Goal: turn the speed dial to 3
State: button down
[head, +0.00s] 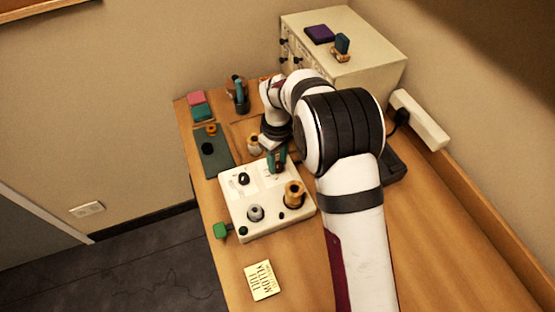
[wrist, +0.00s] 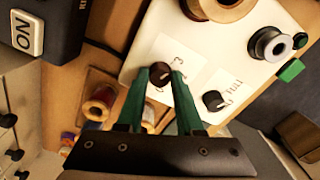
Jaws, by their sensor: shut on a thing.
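A dark round dial (wrist: 162,75) sits on the white machine panel (wrist: 155,38), with a printed 3 beside it in the wrist view. My gripper (wrist: 163,77) has its two green fingers closed on the dial's sides. In the head view my gripper (head: 277,160) reaches down to the panel's far right part, and the arm and fingers hide this dial. Its pointer direction is not clear. A second black knob (wrist: 213,101) with a white pointer mark and a printed label stands apart from the fingers; it also shows in the head view (head: 244,178).
The panel carries a golden spool (head: 294,194) and a grey spool (head: 255,212). A green block (head: 220,230) is at its left edge. A yellow card (head: 263,280) lies in front. A drawer cabinet (head: 350,55) stands behind. A black box has an ON switch (wrist: 25,34).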

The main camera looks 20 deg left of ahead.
aim_at(278, 165)
jog(key=c, duration=0.6)
grip_release()
jog(key=shift+o, duration=0.2)
notch_tip(278, 165, up, 16)
jog(key=shift+f, duration=0.1)
